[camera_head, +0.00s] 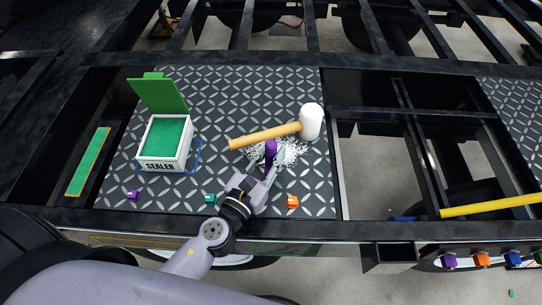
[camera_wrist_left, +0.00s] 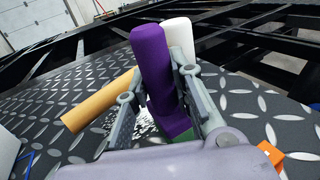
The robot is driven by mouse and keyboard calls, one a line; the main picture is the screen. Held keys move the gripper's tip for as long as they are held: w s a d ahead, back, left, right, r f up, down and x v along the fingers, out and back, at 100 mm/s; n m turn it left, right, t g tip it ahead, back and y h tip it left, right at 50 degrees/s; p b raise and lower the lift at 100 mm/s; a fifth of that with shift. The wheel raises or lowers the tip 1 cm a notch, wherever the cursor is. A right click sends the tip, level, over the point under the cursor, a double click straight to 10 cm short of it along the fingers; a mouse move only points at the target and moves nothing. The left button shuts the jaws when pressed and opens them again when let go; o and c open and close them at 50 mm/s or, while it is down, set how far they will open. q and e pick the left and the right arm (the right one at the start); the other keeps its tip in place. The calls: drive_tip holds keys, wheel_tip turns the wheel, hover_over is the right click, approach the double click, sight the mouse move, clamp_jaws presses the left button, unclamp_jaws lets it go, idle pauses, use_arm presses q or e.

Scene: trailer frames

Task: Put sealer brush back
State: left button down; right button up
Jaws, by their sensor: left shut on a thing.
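The sealer brush (camera_head: 271,148) appears as a purple block-like handle standing above the diamond plate. In the left wrist view the purple brush (camera_wrist_left: 153,62) rises between the fingers, with a bit of green at its lower end. My left gripper (camera_head: 272,163) is shut on it; it also shows in the left wrist view (camera_wrist_left: 158,88). Whether the brush's lower end touches the plate is hidden. My right gripper is not in view.
A mallet with a wooden handle (camera_head: 262,137) and white head (camera_head: 311,122) lies beside the brush, over a white speckled patch. Purple (camera_head: 134,195), teal (camera_head: 210,199) and orange (camera_head: 292,202) pieces lie along the plate's front. Open frame gaps lie right of the plate (camera_head: 230,90).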

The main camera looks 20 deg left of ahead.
use_arm(q)
drive_tip(key=shift+f, duration=0.1)
drive_tip(key=c, duration=1.9)
unclamp_jaws()
drive_tip(key=shift+f, duration=0.1)
drive_tip(key=o, duration=0.4)
drive_tip(key=shift+o, duration=0.5)
